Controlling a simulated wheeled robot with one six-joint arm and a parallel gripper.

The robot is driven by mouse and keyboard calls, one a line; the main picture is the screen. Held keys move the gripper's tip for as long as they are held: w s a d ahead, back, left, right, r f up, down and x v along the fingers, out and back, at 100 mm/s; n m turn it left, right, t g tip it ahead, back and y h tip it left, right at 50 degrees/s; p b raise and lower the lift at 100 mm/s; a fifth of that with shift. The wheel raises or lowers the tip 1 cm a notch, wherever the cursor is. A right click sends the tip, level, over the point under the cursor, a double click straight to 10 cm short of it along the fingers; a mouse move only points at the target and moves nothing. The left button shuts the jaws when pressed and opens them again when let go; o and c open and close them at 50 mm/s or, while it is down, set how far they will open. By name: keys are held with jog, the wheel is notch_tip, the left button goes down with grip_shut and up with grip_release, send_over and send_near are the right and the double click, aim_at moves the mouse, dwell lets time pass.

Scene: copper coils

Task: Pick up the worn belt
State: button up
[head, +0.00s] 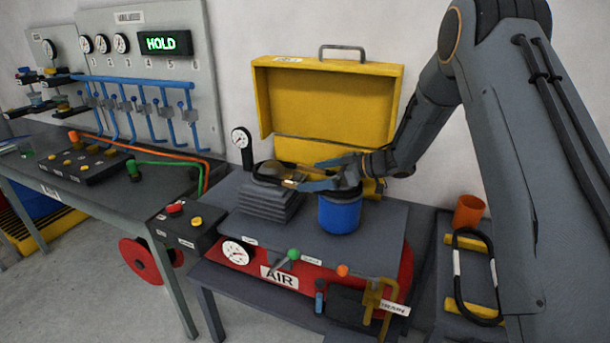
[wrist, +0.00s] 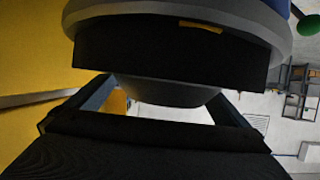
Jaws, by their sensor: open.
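My gripper (head: 305,176) is open in the head view. Its fingers point left above the work table, beside the top of a dark finned block (head: 268,204). A dark rounded band (head: 262,174) lies at the top of that block, close to the fingertips. It may be the worn belt, but it is small and partly hidden. A separate black belt loop (head: 459,292) with white tags lies by yellow bars at the right, away from my gripper. The wrist view is filled by dark parts seen close up, and I cannot tell a belt there.
A blue canister (head: 340,214) stands just under my gripper. An open yellow case (head: 330,105) is behind it, and a gauge (head: 241,139) is to the left. A red air tank (head: 250,262) with a green-knobbed lever (head: 292,255) is in front. An orange cup (head: 468,212) stands right.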

jog(key=shift+a, duration=0.1)
jog(key=c, duration=0.8)
